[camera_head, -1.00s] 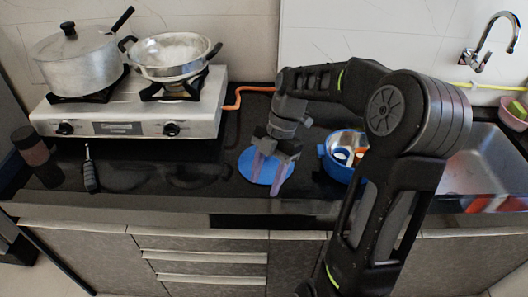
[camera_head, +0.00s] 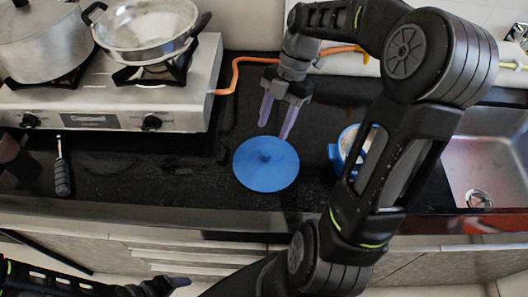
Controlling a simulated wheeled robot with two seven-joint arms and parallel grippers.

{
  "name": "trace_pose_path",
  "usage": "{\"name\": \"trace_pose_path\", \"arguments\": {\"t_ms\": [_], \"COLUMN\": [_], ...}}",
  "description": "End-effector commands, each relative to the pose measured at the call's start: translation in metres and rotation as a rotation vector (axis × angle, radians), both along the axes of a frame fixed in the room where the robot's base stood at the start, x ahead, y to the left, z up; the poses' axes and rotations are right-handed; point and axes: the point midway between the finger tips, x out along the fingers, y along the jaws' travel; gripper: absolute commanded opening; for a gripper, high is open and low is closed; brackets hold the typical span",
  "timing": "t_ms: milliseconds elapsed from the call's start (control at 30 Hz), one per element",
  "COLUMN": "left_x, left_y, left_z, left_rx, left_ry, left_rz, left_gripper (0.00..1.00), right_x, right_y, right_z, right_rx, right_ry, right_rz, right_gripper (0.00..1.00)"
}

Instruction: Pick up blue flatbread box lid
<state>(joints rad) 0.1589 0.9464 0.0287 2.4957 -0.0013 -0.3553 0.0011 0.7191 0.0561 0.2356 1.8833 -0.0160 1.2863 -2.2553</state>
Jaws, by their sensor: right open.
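The blue flatbread box lid (camera_head: 265,177) lies flat on the black counter, round, with a small knob in its middle. My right gripper (camera_head: 274,131) is open and empty, its two purple fingers apart, at the far edge of the lid in the camera_head view. Its fingertips look clear of the knob; their height above the counter is hard to judge. The blue box (camera_head: 334,152) stands right of the lid, partly hidden by my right arm. My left gripper (camera_head: 178,282) shows only in part at the bottom left, and its opening cannot be made out.
A gas stove (camera_head: 92,110) with a pot (camera_head: 40,45) and a metal pan (camera_head: 150,30) stands at the left. A black-handled tool (camera_head: 62,178) lies in front of it. A sink (camera_head: 490,165) is at the right.

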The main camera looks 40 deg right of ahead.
Motion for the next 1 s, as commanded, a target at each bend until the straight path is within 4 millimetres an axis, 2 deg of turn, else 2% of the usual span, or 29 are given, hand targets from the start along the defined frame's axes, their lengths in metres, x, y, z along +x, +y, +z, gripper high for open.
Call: {"name": "trace_pose_path", "arguments": {"t_ms": [200,500,800,1000], "left_x": [0.000,0.000,0.000,0.000], "left_y": [0.000,0.000,0.000,0.000], "left_z": [0.000,0.002,0.003,0.009], "left_rx": [0.000,0.000,0.000,0.000], "left_ry": [0.000,0.000,0.000,0.000], "left_rz": [0.000,-0.001,-0.001,-0.001], "left_gripper": [0.67,0.67,0.67,0.67], "right_x": [-0.003,-0.005,-0.005,-0.008], "right_y": [0.003,0.012,0.012,0.021], "right_z": [0.000,-0.022,-0.025,-0.046], "right_rx": [-0.003,-0.002,-0.002,0.000], "right_ry": [-0.002,-0.001,-0.001,0.002], "right_rz": [0.000,0.000,0.000,0.001], "right_gripper": [0.48,0.48,0.48,0.48]}}
